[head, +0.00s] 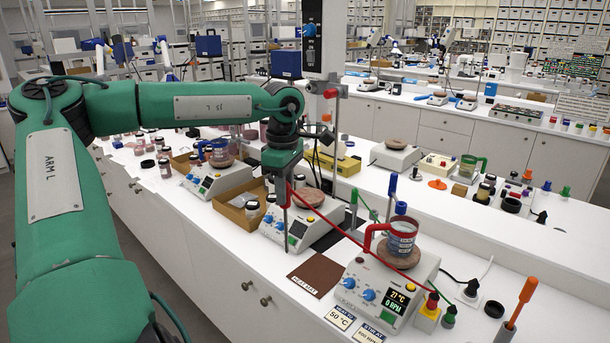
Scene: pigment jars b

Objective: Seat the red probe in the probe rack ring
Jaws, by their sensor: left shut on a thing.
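My left gripper (285,183) hangs pointing down above the bench, behind the brown mat. It is shut on a thin upright probe, whose dark rod (285,222) reaches down below the fingers. A red cable (345,232) runs from beside the gripper across the front hotplate to the yellow block with a red top. I take the held thing to be the red probe; its body is mostly hidden by the fingers. I cannot pick out the probe rack ring with certainty. My right gripper is not in view.
The front hotplate (377,290) reads 27 °C and 0 RPM and carries a red-handled beaker (401,241). Another hotplate (287,236) stands close behind the gripper. The brown mat (317,276) is bare. A yellow block (428,319) and an orange-handled tool (522,298) stand right.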

